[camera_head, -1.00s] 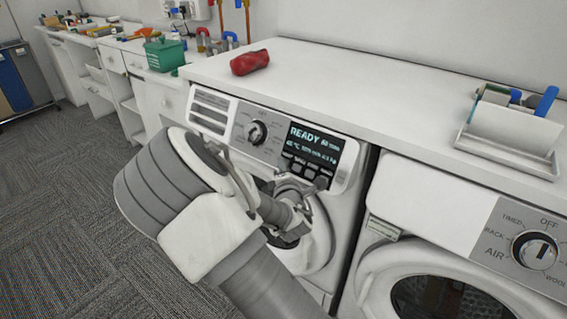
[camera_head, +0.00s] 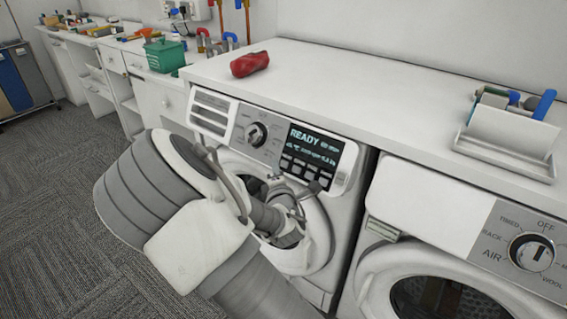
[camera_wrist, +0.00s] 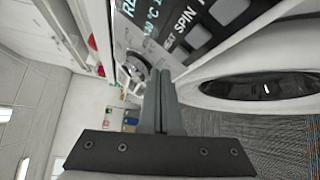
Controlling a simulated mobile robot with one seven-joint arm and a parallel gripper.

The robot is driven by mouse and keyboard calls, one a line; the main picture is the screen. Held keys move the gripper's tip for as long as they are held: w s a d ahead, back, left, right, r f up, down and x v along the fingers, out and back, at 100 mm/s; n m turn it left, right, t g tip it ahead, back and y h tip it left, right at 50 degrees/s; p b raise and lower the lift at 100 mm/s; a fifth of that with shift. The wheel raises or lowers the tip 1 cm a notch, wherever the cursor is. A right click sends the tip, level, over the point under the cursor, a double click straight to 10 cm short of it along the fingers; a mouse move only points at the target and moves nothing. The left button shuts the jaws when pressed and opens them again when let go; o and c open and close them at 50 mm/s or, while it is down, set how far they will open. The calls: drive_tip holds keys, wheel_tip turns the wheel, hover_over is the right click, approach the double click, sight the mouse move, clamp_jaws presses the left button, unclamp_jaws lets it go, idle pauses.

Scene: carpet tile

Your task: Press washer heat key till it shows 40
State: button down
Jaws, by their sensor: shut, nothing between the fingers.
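The washer (camera_head: 318,240) has a dark display (camera_head: 314,146) reading READY. A temperature in °C stands under it, too small to read surely in the head view; in the wrist view the display (camera_wrist: 150,22) shows a cut-off figure ending in 0 °C. A row of grey keys (camera_head: 299,167) lies below the display. The HEAT label (camera_wrist: 170,44) and SPIN label (camera_wrist: 187,20) show in the wrist view, near my fingertips. My gripper (camera_head: 277,181) is shut and empty, before the panel just below the keys; its closed fingers (camera_wrist: 160,76) point at the panel. I cannot tell any contact.
The washer's dial (camera_head: 256,133) is left of the display, and its round door lies under my gripper. A second machine with a dial (camera_head: 532,252) stands at right. A red object (camera_head: 249,63) and a white holder (camera_head: 508,140) lie on the worktop.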

drive_tip(key=s+a+r, duration=0.1)
drive_tip(key=s+a+p, duration=0.1)
drive_tip(key=shift+s+r, duration=0.35)
idle(1.2)
drive_tip(key=s+d+r+m+g+p, duration=0.6)
drive_tip(key=d+m, duration=0.3)
drive_tip(key=m, duration=0.4)
drive_tip(key=s+d+r+m+g+p, duration=0.2)
drive_tip(key=s+d+r+m, duration=0.2)
drive_tip(key=s+r, duration=0.5)
drive_tip(key=s+d+r+m+g+h+p, duration=0.1)
drive_tip(key=s+d+r+m+g+p, duration=0.1)
drive_tip(key=s+r, duration=0.8)
drive_tip(key=s+d+m+g, duration=0.1)
drive_tip(key=s+m, duration=0.1)
drive_tip(key=s, duration=0.4)
drive_tip(key=shift+d+r+m+p, duration=0.2)
drive_tip(key=shift+d+m+p, duration=0.15)
drive_tip(key=shift+d+m, duration=0.05)
